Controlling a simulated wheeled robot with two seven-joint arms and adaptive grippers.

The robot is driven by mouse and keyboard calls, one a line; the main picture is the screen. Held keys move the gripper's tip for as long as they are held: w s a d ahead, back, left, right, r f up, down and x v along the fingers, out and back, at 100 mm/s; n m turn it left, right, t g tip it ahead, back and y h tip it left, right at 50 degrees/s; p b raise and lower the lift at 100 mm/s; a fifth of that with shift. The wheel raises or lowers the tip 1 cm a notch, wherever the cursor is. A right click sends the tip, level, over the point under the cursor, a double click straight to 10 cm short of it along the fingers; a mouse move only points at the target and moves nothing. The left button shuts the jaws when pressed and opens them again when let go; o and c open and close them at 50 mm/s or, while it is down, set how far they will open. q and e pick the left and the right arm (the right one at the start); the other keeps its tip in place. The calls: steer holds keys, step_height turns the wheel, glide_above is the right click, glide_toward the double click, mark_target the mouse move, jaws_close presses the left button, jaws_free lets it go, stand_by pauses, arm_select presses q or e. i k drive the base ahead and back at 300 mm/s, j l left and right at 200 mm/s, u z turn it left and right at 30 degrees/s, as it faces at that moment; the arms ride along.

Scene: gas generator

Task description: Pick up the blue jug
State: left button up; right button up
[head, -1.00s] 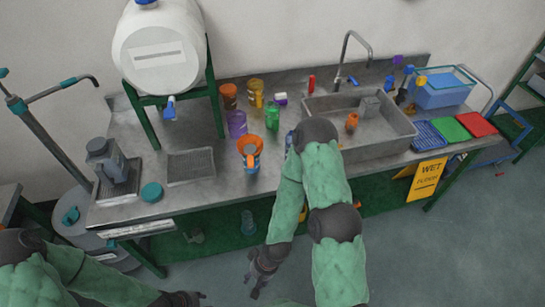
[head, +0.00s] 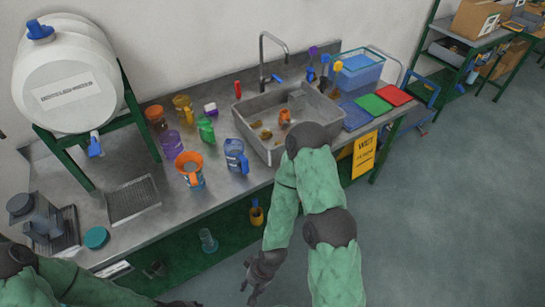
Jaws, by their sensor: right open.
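The blue jug (head: 235,157) stands upright on the steel counter (head: 228,188), in front of the sink's left end, with the orange-rimmed jug (head: 190,168) to its left. My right gripper (head: 249,288) is open and empty, hanging low in front of the counter, below the blue jug and well apart from it. My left gripper (head: 180,303) only just shows at the bottom edge; its fingers are cut off.
Green (head: 206,130), purple (head: 171,143), yellow (head: 183,107) and brown (head: 156,117) jugs stand behind. The sink (head: 262,152) holds an orange jug (head: 285,116). A white tank (head: 70,80) is at left. Open floor (head: 440,210) lies to the right.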

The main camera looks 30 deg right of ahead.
mark_target(237, 161)
steer(key=z, duration=0.65)
steer(key=i+l, duration=0.1)
steer(key=l, duration=0.15)
steer(key=i+l, duration=0.1)
steer(key=l, duration=0.15)
steer(key=i+l+u, duration=0.15)
steer(key=l+u, duration=0.4)
steer(key=l, duration=0.25)
steer(key=i+l+u, duration=0.1)
steer(key=l+u, duration=0.2)
steer(key=l, duration=0.15)
